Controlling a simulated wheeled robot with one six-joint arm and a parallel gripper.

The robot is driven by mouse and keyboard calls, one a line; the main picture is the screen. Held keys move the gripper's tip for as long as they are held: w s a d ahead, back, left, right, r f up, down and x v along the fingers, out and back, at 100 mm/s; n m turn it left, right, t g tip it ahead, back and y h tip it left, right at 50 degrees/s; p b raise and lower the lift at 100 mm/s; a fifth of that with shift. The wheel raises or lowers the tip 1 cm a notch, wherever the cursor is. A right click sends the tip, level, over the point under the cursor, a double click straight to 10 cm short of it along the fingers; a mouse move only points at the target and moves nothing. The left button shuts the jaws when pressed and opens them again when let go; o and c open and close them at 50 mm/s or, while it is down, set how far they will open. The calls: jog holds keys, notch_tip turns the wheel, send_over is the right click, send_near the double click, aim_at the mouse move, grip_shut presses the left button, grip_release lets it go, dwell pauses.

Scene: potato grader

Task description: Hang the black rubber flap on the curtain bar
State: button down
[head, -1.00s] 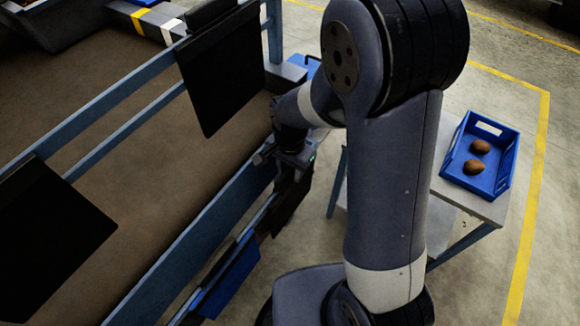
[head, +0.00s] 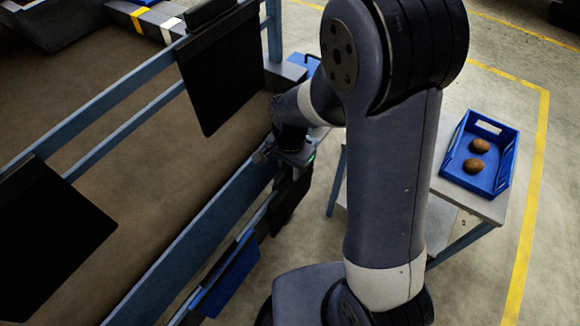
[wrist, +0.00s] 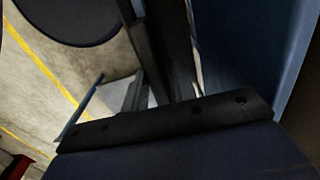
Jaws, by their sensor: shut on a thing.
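The black rubber flap (head: 289,202) hangs from my gripper (head: 291,170) on the outer side of the machine in the head view. In the wrist view the fingers (wrist: 168,92) are shut at the flap's dark top strip (wrist: 150,125), which has small holes; the flap's sheet (wrist: 180,155) fills the bottom of the picture. The blue curtain bar (head: 125,87) runs diagonally above the brown belt. One black flap hangs from it at the upper right, another at the lower left, with a gap between. My held flap is apart from this bar. My arm hides part of the gripper.
The brown belt (head: 110,170) lies behind a blue side rail (head: 205,225). A blue panel (head: 230,282) hangs low outside that rail. A blue crate (head: 505,160) with two potatoes stands on a table at right. Open floor with yellow lines lies beyond.

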jog(key=shift+w+r+p, duration=0.1)
jog(key=shift+r+p, duration=1.4)
jog(key=shift+r, duration=0.65)
jog(key=s+d, duration=0.6)
jog(key=d, duration=0.2)
jog(key=shift+s+f+b, duration=0.15)
jog(key=shift+b, duration=0.15)
